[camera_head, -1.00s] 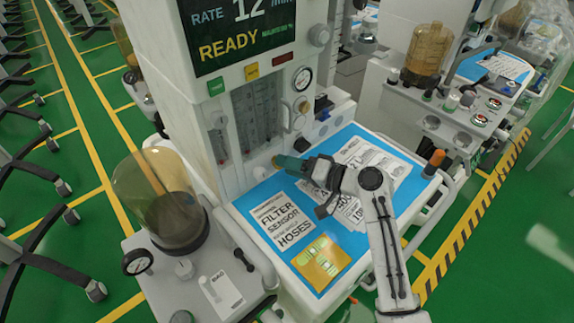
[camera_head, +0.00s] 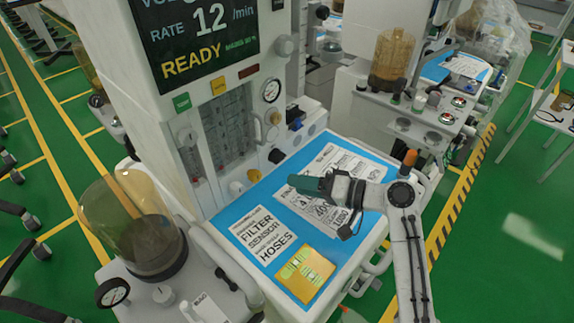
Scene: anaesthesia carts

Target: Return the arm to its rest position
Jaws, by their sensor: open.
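My gripper (camera_head: 300,184) is over the blue work surface (camera_head: 215,222) of the anaesthesia cart (camera_head: 165,150), pointing left toward the cart's front panel. Its teal fingertips are open, and I see nothing between them. My white arm rises from the lower right and bends at a dark-ringed joint near the right edge of the work surface. Part of the printed sheets (camera_head: 345,163) is hidden under the gripper.
A filter-and-hoses card (camera_head: 262,234) and a yellow packet (camera_head: 305,274) lie on the work surface. An amber canister (camera_head: 140,228) is at left. A second cart (camera_head: 430,125) stands behind.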

